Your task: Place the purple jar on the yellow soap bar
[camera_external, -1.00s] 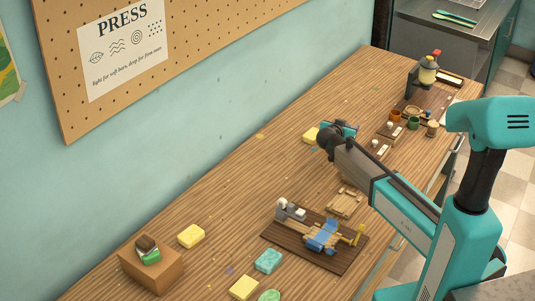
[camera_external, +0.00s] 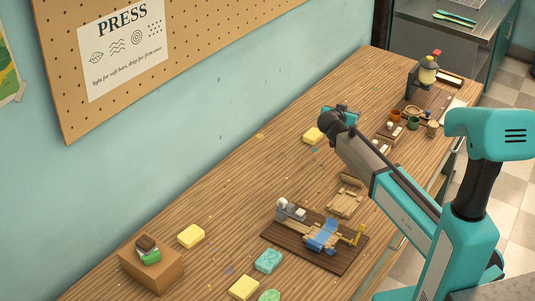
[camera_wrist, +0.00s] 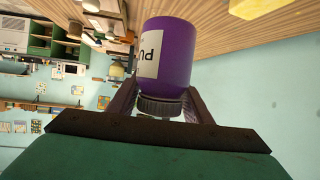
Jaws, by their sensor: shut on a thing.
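My gripper (camera_wrist: 160,104) is shut on the dark ribbed lid of a purple jar (camera_wrist: 177,50) with a white label, in the wrist view. The jar's body extends beyond the fingers. In the external view my gripper (camera_external: 337,118) is above the far part of the bench, and the wrist and arm hide the jar. A yellow soap bar (camera_external: 313,135) lies on the bench just left of and below the gripper in the picture. A yellow bar (camera_wrist: 257,8) also shows at the wrist view's top edge, apart from the jar.
More yellow bars, one by the cardboard box (camera_external: 160,273) and one at the front (camera_external: 244,287), lie near a teal bar (camera_external: 268,261). A wooden board with a press (camera_external: 320,240) stands mid-bench. Small pots (camera_external: 413,123) stand at right. The bench's left middle is clear.

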